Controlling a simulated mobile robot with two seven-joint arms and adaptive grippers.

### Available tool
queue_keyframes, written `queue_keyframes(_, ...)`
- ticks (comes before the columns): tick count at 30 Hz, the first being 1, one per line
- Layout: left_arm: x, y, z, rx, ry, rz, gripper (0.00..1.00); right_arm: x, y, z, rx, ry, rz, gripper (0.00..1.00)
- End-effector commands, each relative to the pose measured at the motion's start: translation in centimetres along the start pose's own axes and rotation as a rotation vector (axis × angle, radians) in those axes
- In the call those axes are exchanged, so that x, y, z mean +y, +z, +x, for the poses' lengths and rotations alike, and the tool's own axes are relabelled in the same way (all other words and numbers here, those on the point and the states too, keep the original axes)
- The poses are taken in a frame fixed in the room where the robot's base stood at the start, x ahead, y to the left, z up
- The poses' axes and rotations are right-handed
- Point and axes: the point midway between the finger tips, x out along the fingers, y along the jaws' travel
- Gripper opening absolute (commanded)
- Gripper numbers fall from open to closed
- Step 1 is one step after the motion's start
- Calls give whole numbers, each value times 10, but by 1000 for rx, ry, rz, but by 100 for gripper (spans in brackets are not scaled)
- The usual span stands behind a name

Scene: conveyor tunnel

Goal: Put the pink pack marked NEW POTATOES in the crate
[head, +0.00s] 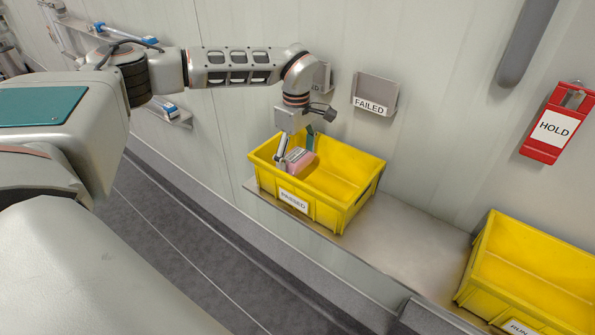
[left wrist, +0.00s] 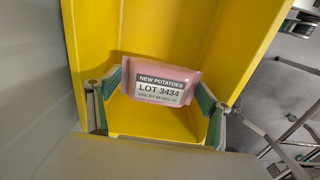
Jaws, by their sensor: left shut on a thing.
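The pink pack (left wrist: 158,84) reads NEW POTATOES and LOT 3434 in the left wrist view. It also shows as a pink block in the head view (head: 299,159). My left gripper (head: 296,154) is shut on the pack, with green-lined fingers at its two ends in the left wrist view (left wrist: 160,92). The gripper points down into the yellow crate (head: 348,204) labelled PASSED. The pack is inside the crate's walls, near its left end. I cannot tell whether it touches the crate floor. My right gripper is not in view.
A second yellow crate (head: 535,265) stands at the lower right. The grey shelf (head: 415,250) between the crates is bare. A FAILED holder (head: 374,95) and a red HOLD holder (head: 553,125) are on the wall. A dark conveyor belt (head: 180,225) runs below the shelf.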

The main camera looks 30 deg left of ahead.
Motion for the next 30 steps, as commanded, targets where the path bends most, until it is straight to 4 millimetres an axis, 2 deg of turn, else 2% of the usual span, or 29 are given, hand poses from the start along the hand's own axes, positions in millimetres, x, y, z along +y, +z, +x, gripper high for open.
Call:
queue_keyframes(5, 1, 0, 9, 0, 3, 1, 41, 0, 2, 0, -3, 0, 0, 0)
queue_keyframes(13, 0, 1, 48, 0, 0, 1, 41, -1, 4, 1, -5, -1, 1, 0)
queue_keyframes(26, 4, 0, 55, 0, 2, 1, 41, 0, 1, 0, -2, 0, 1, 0)
queue_keyframes(27, 4, 0, 55, 0, 2, 1, 86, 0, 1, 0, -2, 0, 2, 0)
queue_keyframes(30, 4, 0, 55, 0, 2, 1, 86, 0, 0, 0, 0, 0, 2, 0)
